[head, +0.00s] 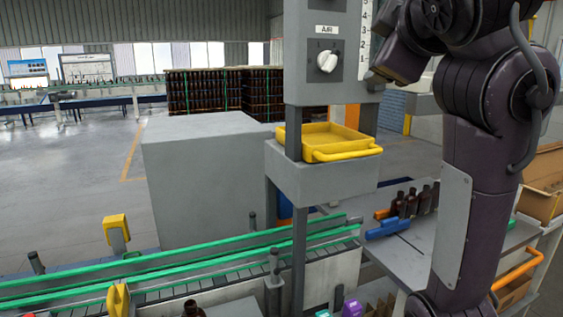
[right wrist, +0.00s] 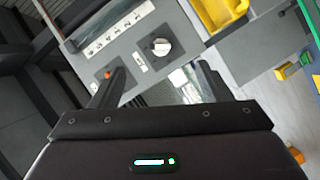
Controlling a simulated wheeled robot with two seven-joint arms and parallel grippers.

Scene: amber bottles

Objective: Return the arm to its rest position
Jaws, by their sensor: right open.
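My right arm (head: 485,140) is dark purple-grey and rises along the right side of the head view, bent at the top. In the right wrist view my right gripper (right wrist: 158,78) is open, its two dark fingers apart with nothing between them. The fingers point toward a grey control panel (right wrist: 110,50) with a white rotary knob (right wrist: 158,46). The same knob shows in the head view (head: 327,61), left of the arm. I cannot tell from these views how far the fingertips are from the panel. My left gripper is out of view.
A yellow tray (head: 325,153) sits on the grey post below the panel. A green-edged conveyor (head: 180,268) runs at lower left. Several amber bottles (head: 416,203) stand on a bench beside my arm. Cardboard boxes (head: 543,203) are at right. Open floor (head: 70,180) lies left.

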